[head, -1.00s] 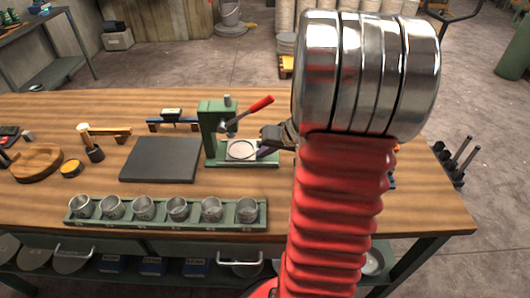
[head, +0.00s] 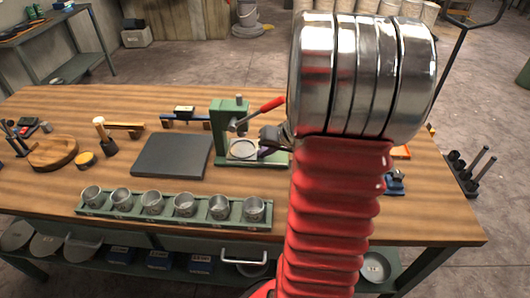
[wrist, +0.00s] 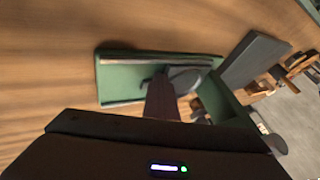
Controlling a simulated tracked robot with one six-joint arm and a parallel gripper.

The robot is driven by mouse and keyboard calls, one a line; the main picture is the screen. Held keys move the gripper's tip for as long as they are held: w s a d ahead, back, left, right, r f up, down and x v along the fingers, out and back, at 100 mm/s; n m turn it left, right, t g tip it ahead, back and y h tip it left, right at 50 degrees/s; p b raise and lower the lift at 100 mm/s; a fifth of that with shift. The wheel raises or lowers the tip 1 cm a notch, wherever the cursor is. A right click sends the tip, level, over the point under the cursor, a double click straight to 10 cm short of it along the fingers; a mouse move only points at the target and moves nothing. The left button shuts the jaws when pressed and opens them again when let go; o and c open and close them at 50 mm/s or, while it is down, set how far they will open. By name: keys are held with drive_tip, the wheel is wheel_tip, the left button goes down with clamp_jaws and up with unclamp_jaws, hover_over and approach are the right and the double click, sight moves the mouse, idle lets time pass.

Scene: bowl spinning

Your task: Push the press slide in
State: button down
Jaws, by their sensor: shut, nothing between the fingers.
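The green press (head: 231,125) with a red-tipped lever (head: 271,104) stands upright on the workbench. Its slide (head: 243,149), bearing a pale round plate, lies on the green base under the press head. My gripper (head: 264,152) is shut and empty, low over the right part of the base, right up against the slide's right end; I cannot tell whether they touch. In the wrist view my dark fingers (wrist: 160,98) point at the slide's near end, and the grey round plate (wrist: 187,78) shows partly behind them, between the rails of the base.
A dark grey pad (head: 172,156) lies left of the press. A green rack (head: 180,213) of several metal cups stands in front. My red arm hides the bench to the right.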

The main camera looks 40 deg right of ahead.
sight(275, 161)
drive_tip(key=s+d, duration=0.2)
drive_tip(key=shift+s+d, duration=0.3)
drive_tip(key=shift+s, duration=0.05)
drive_tip(key=v, duration=1)
drive_tip(key=shift+s, duration=0.1)
drive_tip(key=w+a+r+n+g+y, duration=0.1)
drive_tip(key=a+r+n, duration=0.1)
drive_tip(key=a, duration=0.7)
drive_tip(key=w+a+r+n+g, duration=0.1)
drive_tip(key=w+a+r+n, duration=0.1)
drive_tip(key=a, duration=0.6)
drive_tip(key=s+a+r+n, duration=0.1)
drive_tip(key=s+a, duration=0.3)
drive_tip(key=a, duration=0.4)
drive_tip(key=s+a+r+n+h, duration=0.1)
drive_tip(key=s+a+r+n, duration=0.1)
drive_tip(key=a, duration=0.6)
drive_tip(key=shift+s+a+r+n, duration=0.15)
drive_tip(key=shift+s+a+n, duration=0.35)
drive_tip(key=shift+s, duration=0.6)
drive_tip(key=shift+d, duration=0.15)
